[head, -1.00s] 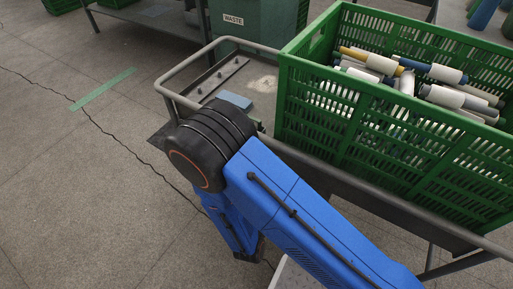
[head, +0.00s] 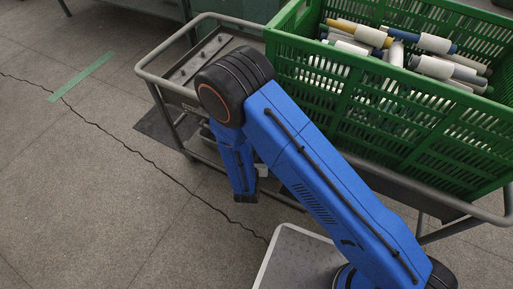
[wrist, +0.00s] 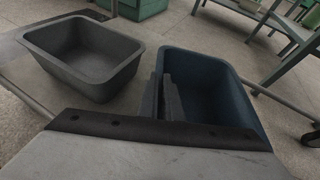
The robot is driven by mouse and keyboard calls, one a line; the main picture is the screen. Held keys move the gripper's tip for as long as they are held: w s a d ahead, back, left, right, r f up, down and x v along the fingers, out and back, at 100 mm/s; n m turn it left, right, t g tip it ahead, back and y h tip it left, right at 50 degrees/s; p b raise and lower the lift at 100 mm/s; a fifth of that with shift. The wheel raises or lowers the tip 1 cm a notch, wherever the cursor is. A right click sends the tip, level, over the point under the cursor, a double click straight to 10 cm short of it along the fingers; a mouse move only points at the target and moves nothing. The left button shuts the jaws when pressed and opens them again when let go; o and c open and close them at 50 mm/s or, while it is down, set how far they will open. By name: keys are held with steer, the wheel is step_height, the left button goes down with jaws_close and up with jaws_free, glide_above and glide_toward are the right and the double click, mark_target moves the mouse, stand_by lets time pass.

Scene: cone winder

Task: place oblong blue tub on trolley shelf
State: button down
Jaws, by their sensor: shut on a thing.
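The oblong blue tub (wrist: 205,85) is dark blue and shows right of centre in the wrist view, with its open top up. My gripper (wrist: 167,98) is shut on its near left wall. In the head view my blue arm hides the gripper and the tub. The grey trolley (head: 140,72) stands beyond my arm in the head view. Part of its lower shelf (head: 204,150) shows left of my arm. I cannot tell whether the tub touches any surface.
A grey tub (wrist: 85,88) stands left of the blue tub in the wrist view, close by. A green crate (head: 350,110) of cones and tubes sits on the trolley's top. Open floor (head: 90,190) lies to the left, with a crack and green tape.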

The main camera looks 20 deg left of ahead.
steer(key=shift+w+a, duration=0.25)
steer(key=shift+w, duration=0.7)
steer(key=shift+w+a, duration=0.2)
steer(key=shift+w, duration=0.75)
steer(key=shift+w+f, duration=0.1)
steer(key=shift+f, duration=0.25)
steer(key=shift+a+f, duration=0.1)
steer(key=shift+f, duration=1.3)
steer(key=c, duration=1.9)
jaws_free()
steer(key=shift+f, duration=0.1)
steer(key=shift+c, duration=0.2)
steer(key=v, duration=1.2)
